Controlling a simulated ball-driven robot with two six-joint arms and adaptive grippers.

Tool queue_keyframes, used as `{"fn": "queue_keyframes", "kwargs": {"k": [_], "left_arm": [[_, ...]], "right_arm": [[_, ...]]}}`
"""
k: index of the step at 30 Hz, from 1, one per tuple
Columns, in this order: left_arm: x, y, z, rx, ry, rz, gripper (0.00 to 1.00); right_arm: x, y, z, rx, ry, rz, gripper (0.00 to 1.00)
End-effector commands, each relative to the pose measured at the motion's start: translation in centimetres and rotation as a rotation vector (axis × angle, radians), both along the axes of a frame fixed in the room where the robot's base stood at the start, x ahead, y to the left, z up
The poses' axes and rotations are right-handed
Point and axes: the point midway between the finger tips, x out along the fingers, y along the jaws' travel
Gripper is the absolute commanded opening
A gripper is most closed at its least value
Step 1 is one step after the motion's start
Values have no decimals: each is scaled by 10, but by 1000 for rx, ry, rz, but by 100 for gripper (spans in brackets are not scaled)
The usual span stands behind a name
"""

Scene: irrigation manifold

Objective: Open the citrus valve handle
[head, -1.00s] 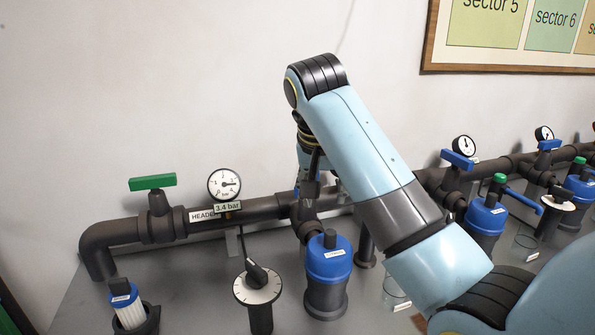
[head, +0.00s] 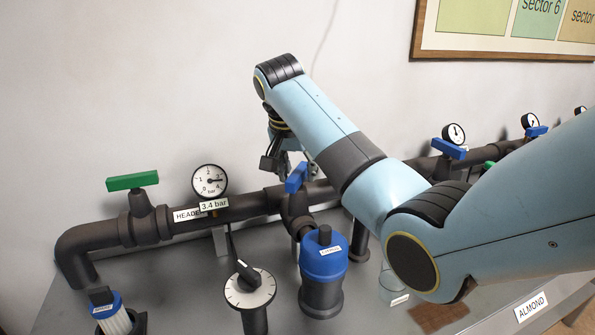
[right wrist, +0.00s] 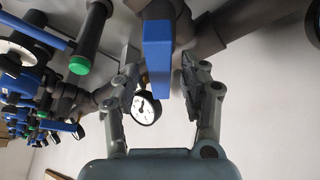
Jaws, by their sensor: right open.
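A blue valve handle (head: 297,178) stands on the dark branch fitting above a blue-capped filter (head: 324,262), whose small label is too blurred to read surely. My right gripper (head: 279,160) is just above and left of this handle, pointing down, its fingers partly overlapping one another in the head view. In the right wrist view the gripper is open, with a finger on each side of the blue handle (right wrist: 158,57). Gaps show on both sides, so the fingers do not seem to touch it. My left gripper is out of view.
A pressure gauge (head: 210,181) and a green handle (head: 132,181) sit on the header pipe to the left. More blue handles (head: 449,149) and gauges run right.

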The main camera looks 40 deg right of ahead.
Motion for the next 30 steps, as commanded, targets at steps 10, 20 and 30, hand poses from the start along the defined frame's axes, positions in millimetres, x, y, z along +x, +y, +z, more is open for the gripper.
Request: {"fn": "queue_keyframes", "kwargs": {"k": [10, 20, 30], "left_arm": [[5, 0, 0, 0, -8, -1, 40], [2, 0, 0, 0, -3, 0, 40], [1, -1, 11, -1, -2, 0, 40]], "right_arm": [[1, -1, -3, 0, 0, 0, 40], [1, -1, -3, 0, 0, 0, 0], [0, -2, 0, 0, 1, 35, 0]]}}
